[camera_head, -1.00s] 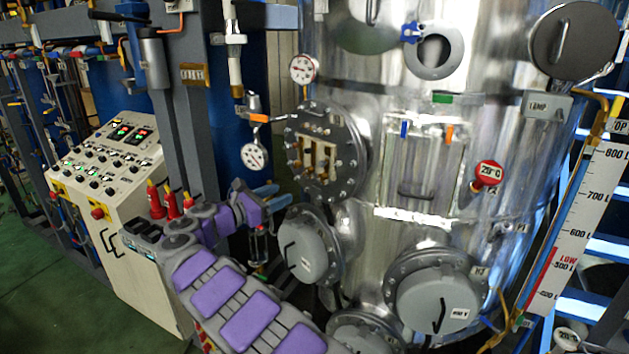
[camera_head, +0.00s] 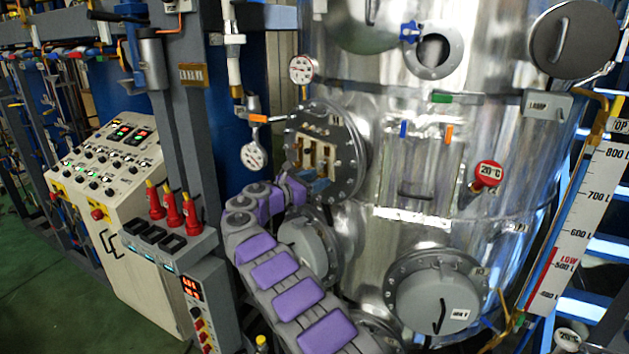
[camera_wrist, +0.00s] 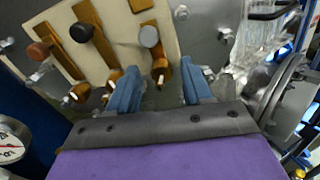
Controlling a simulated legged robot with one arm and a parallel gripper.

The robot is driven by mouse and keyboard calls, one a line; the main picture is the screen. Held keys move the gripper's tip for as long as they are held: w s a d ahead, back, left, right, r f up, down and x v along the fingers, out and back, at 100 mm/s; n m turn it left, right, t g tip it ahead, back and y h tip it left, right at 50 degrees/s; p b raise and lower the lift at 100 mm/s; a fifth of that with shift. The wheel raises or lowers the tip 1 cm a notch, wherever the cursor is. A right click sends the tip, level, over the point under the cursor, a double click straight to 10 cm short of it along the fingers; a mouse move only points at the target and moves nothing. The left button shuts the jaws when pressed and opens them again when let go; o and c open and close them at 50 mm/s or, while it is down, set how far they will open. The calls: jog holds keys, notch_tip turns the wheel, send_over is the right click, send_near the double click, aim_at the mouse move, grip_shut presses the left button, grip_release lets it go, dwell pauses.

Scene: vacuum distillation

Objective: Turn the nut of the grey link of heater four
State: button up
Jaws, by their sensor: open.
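A round flange (camera_head: 347,185) on the steel tank carries a cream panel with upright brass links. In the wrist view the cream panel (camera_wrist: 116,33) shows close up. A brass link with a grey round nut (camera_wrist: 149,36) is on the right, with a black nut (camera_wrist: 82,32) and a brown nut (camera_wrist: 38,50) on links to its left. My gripper (camera_wrist: 160,68) is open and empty. Its two blue fingers point at the panel, with the lower end of the grey-nut link between their tips. The grey nut lies just beyond the tips. Whether the fingers touch anything is unclear.
A pressure gauge (camera_head: 254,156) hangs left of the flange; it also shows in the wrist view (camera_wrist: 10,145). A grey round hatch (camera_head: 305,245) sits below, partly behind my arm. Red plugs (camera_head: 172,208) on a grey box and a control console (camera_head: 105,165) stand left.

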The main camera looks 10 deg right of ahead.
grip_shut()
dwell(0.4)
